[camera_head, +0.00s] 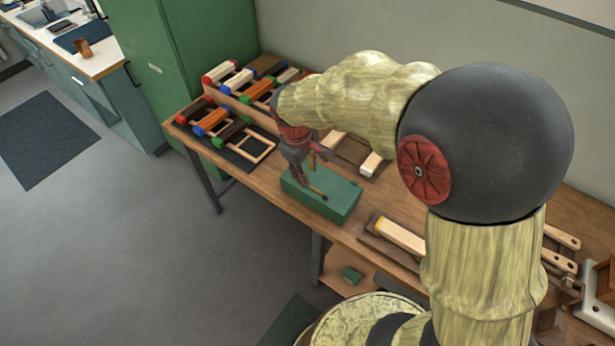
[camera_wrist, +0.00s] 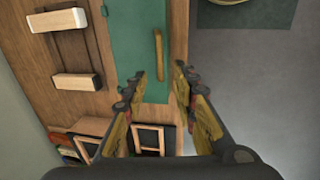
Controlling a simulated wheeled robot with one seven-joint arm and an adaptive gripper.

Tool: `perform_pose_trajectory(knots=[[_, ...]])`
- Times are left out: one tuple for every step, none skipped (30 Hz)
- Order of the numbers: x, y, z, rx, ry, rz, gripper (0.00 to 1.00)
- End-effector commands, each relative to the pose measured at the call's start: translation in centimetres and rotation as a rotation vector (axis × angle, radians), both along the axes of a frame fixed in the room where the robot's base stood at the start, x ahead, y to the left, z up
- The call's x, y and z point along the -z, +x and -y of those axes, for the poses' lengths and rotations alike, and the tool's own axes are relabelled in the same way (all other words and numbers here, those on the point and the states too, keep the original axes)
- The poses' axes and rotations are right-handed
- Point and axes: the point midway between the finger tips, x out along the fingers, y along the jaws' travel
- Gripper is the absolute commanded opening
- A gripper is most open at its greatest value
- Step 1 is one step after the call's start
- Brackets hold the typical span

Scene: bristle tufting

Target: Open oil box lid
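The oil box (camera_head: 338,201) is a green box with its lid shut, near the front edge of the wooden workbench. In the wrist view, its green lid (camera_wrist: 127,48) carries a thin wooden handle (camera_wrist: 158,55) along one side. My gripper (camera_head: 312,184) points down over the lid in the head view and partly hides it. In the wrist view, my gripper (camera_wrist: 160,76) is open and empty, with a finger on each side of the handle's near end. I cannot tell how high the fingertips are above the lid.
Racks of brushes with coloured ends (camera_head: 211,122) stand on the bench to the left. Pale wooden blocks (camera_head: 371,164) lie behind the box, and another block (camera_head: 400,236) lies to its right. A green cabinet (camera_head: 184,55) stands at the bench's left end. Grey floor is open in front.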

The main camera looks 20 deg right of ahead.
Motion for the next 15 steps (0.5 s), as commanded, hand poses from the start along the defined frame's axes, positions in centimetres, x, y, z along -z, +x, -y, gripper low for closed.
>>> perform_pose_trajectory(knots=[[0.3, 0.0, 0.0, -0.004, 0.0, -0.001, 0.28], [0.5, 0.0, 0.1, -0.006, -0.001, -0.001, 0.28], [0.9, 0.1, 0.1, -0.007, -0.001, -0.002, 0.28], [1.3, 0.1, 0.2, -0.007, -0.001, -0.002, 0.28], [1.7, 0.1, 0.3, -0.006, -0.001, -0.003, 0.28], [2.3, 0.2, 0.4, -0.006, 0.0, -0.002, 0.28], [2.8, 0.2, 0.4, -0.006, -0.001, -0.003, 0.28], [3.3, 0.3, 0.5, -0.005, -0.001, -0.004, 0.28], [4.0, 0.3, 0.6, -0.005, -0.001, -0.004, 0.28], [4.4, 0.4, 0.7, -0.006, -0.001, -0.003, 0.28], [4.9, 0.5, 0.7, -0.006, -0.001, -0.003, 0.28], [5.4, 0.5, 0.8, -0.006, 0.0, -0.002, 0.28], [5.7, 0.6, 0.9, -0.006, 0.0, -0.002, 0.28], [6.1, 0.6, 0.9, -0.006, 0.0, -0.002, 0.28], [6.5, 0.7, 1.0, -0.006, -0.001, -0.001, 0.28]])
